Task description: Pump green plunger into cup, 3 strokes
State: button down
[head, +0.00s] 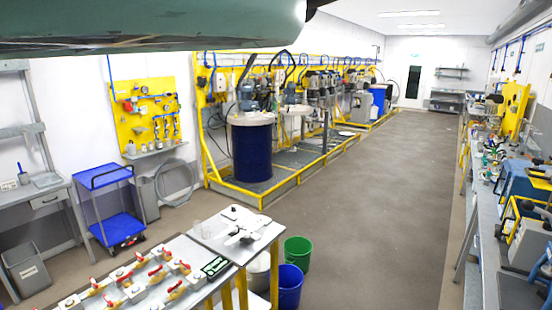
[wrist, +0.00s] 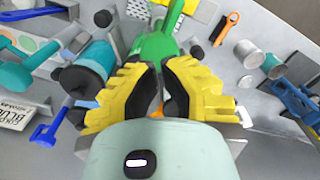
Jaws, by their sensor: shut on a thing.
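In the wrist view, my gripper (wrist: 165,78) has yellow fingers with black pads, closed toward each other at the lower end of a green plunger part (wrist: 155,42). The fingers are shut on this green part, and their pads hide where they meet it. A thin green piece runs up from it to the top edge of the view. I cannot tell which thing is the cup; grey-white cylindrical cans (wrist: 247,53) stand right of the gripper. The head view does not show my gripper.
In the wrist view, a teal and black pump body (wrist: 85,70) stands close left of my fingers. An orange-handled tool (wrist: 226,28) and blue frame (wrist: 295,105) are at right. The head view shows open floor (head: 340,210).

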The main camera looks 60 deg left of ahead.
jog(key=shift+f, duration=0.1)
jog(key=shift+f+b, duration=2.75)
jog(key=shift+f, duration=0.3)
jog(key=shift+r, duration=0.1)
jog(key=shift+r+p, duration=1.35)
jog(key=shift+r, duration=1.75)
jog(key=shift+f, duration=0.2)
